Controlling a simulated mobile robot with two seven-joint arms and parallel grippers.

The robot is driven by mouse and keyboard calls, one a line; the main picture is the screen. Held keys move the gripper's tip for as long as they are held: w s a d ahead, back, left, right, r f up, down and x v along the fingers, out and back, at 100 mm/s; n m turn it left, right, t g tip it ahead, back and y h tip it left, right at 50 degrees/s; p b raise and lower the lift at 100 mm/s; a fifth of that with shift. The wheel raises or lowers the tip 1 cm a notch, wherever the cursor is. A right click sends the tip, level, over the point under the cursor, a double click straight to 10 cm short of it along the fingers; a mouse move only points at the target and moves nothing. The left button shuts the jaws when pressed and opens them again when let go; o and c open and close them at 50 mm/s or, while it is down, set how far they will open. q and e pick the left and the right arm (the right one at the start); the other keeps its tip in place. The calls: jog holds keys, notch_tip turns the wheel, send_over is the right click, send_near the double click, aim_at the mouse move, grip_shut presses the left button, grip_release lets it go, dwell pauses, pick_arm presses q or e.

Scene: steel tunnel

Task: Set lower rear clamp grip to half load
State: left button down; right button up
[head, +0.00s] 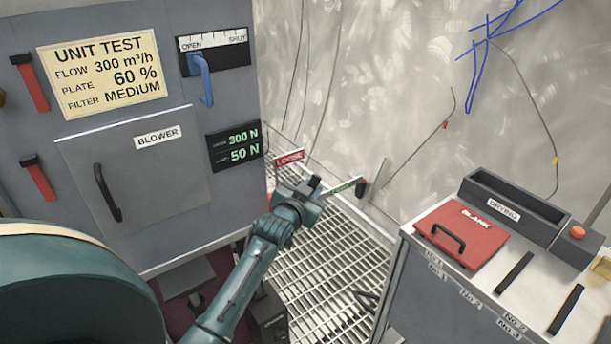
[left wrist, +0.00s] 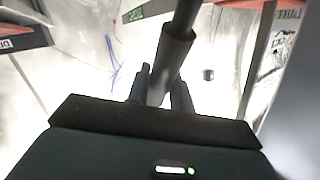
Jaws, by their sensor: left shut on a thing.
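My left gripper (head: 312,186) is shut near the right edge of the grey cabinet, above the floor grating. In the left wrist view, its fingers (left wrist: 160,88) close around a dark round grip (left wrist: 172,55). I take this to be the lower rear clamp grip; most of the clamp is hidden by the cabinet and gripper. A red LOOSE label (head: 289,158) is just above the gripper. A green label strip (head: 344,186) is to its right. The readout (head: 234,146) shows 300 N above and 50 N below; its small captions are unclear. My right gripper is not in view.
The grey cabinet has a BLOWER door (head: 138,172), red handles (head: 36,178) and a blue OPEN–SHUT lever (head: 203,80). A bench at right carries a red BLANK plate (head: 462,234) and a DRYING tray (head: 515,196). Open grating (head: 325,270) lies between.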

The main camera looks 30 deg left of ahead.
pick_arm(q)
jog(key=shift+w+d+r+g+p, duration=0.15)
jog(key=shift+w+r+g+p, duration=0.2)
jog(key=shift+p, duration=0.35)
jog(key=shift+w+d+f+m+g+p, duration=0.1)
jog(key=shift+w+f+m+g+p, duration=0.15)
jog(key=shift+f+g+p, duration=0.25)
jog(key=shift+w+d+f+m+g+p, duration=0.15)
jog(key=shift+m+g+p, duration=0.1)
jog(key=shift+p, duration=0.45)
jog(key=shift+w+d+f+m+g+y+p, duration=0.15)
jog(key=shift+w+f+m+g+p, duration=0.15)
jog(key=shift+f+g+p, duration=0.4)
jog(key=shift+w+d+f+m+g+y+p, duration=0.1)
jog(key=shift+w+f+m+g+y+p, duration=0.2)
jog(key=shift+f+g+p, duration=0.35)
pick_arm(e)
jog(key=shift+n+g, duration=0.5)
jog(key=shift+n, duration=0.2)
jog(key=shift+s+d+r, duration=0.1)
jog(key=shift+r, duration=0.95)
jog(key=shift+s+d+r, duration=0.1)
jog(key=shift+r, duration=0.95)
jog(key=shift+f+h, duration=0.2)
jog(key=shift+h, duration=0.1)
pick_arm(q)
jog(key=c, duration=1.3)
grip_release()
jog(key=shift+a, duration=0.1)
jog(key=shift+o, duration=0.3)
